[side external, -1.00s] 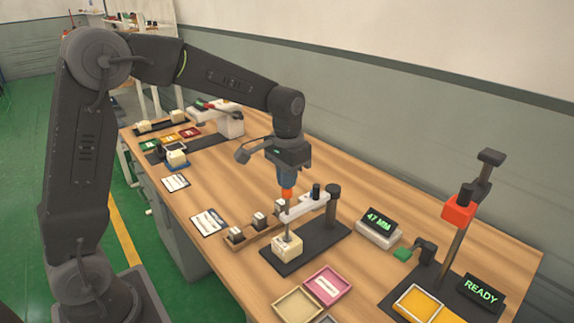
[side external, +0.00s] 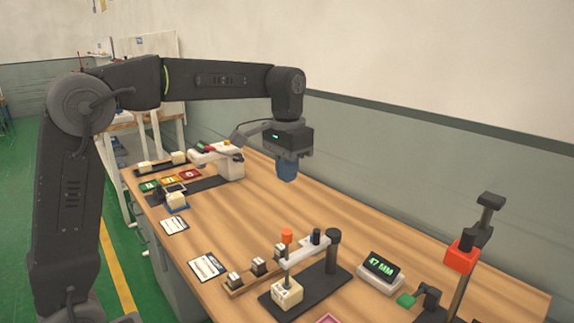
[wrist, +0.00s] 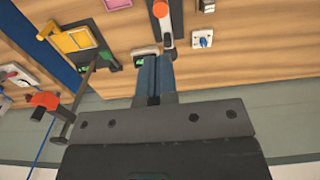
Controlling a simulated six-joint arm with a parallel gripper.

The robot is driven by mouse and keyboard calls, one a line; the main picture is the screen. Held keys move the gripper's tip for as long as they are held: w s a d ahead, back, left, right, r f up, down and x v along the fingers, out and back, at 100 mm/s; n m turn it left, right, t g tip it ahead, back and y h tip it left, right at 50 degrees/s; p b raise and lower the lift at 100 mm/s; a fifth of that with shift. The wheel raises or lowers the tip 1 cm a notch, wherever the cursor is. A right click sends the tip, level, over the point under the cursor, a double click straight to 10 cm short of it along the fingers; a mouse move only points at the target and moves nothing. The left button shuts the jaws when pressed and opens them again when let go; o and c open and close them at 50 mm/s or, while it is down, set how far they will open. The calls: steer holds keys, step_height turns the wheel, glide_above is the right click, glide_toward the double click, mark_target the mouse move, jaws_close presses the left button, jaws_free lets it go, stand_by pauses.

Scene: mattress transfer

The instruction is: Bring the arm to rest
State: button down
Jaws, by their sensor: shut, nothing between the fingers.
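My gripper (side external: 288,172) hangs with its blue fingers pointing down, well above the wooden bench (side external: 225,222). It is shut and empty. In the wrist view the blue fingers of my gripper (wrist: 153,75) lie side by side, with nothing seen between them. The gripper is clear of the small press stand (side external: 312,256), which has an orange knob (side external: 287,236) on top. A cream block (side external: 286,294) sits under the press arm.
A rack with several small blocks (side external: 258,266) stands beside the press. A display reading 47 MM (side external: 381,269) and a tall stand with a red head (side external: 461,256) are at the right. A white device (side external: 225,163) stands farther back. The middle of the bench is clear.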

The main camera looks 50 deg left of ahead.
steer(key=shift+r, duration=0.65)
steer(key=s+d+f+t, duration=0.2)
steer(key=s+f, duration=0.1)
steer(key=s, duration=0.8)
steer(key=s+d+f+t, duration=0.1)
steer(key=s+f+t, duration=0.2)
steer(key=s, duration=0.7)
steer(key=shift+s+d+f+t, duration=0.3)
steer(key=shift+s+d+f, duration=0.05)
steer(key=shift+d+f, duration=0.1)
